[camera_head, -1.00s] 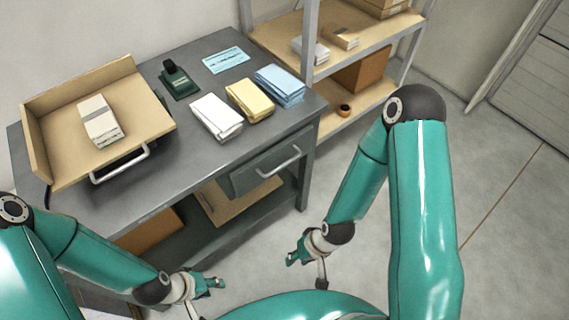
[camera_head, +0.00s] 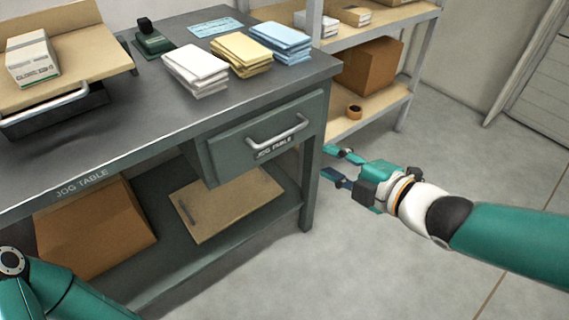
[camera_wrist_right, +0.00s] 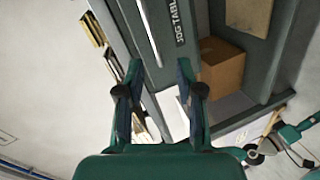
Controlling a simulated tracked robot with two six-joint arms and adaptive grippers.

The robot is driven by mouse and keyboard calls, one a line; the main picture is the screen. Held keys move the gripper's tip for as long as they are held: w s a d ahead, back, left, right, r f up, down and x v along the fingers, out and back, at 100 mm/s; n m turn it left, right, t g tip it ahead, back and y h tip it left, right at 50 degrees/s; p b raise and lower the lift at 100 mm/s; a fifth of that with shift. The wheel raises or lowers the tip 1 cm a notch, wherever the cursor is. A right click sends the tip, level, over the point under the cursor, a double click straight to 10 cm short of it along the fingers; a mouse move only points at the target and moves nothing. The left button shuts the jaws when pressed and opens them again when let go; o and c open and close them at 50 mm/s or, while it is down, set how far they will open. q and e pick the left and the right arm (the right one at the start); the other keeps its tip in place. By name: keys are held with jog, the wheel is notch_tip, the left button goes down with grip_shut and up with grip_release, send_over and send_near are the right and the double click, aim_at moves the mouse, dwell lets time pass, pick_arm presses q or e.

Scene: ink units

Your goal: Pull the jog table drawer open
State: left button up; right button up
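The jog table drawer (camera_head: 232,151) is a grey-green box under the right end of the grey workbench. It appears shut. Its front has a pale bar handle (camera_head: 278,133) and a "JOG TABLE" label. My right gripper (camera_head: 330,163) is open and empty, right of the drawer and apart from it, fingers pointing left toward the bench leg. In the right wrist view, the open fingers (camera_wrist_right: 158,75) have the drawer front (camera_wrist_right: 165,42) and handle (camera_wrist_right: 148,30) ahead, beyond the tips. My left arm shows at the lower left; teal parts at the wrist view's lower right may be its gripper, too small to read.
The workbench (camera_head: 130,125) carries paper stacks (camera_head: 240,52), a dark stamp-like device (camera_head: 150,38) and a wooden tray (camera_head: 85,25). A cardboard box (camera_head: 92,228) and a board (camera_head: 228,203) lie on its lower shelf. A shelf rack (camera_head: 385,100) stands behind. The floor at right is clear.

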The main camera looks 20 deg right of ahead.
jog(key=s+n+b, duration=0.2)
jog(key=p, duration=0.3)
send_near(284, 135)
jog(key=shift+n+t, duration=0.4)
jog(key=p+x, duration=0.2)
jog(key=p, duration=0.3)
jog(key=p+x, duration=0.2)
jog(key=p, duration=0.3)
jog(key=shift+w+d+f, duration=0.15)
jog(key=shift+w+f, duration=0.1)
jog(key=shift+f, duration=0.15)
jog(key=x, duration=0.6)
jog(key=shift+f, duration=0.2)
pick_arm(q)
notch_tip(284, 135, up, 9)
jog(key=shift+r, duration=0.15)
pick_arm(e)
grip_shut()
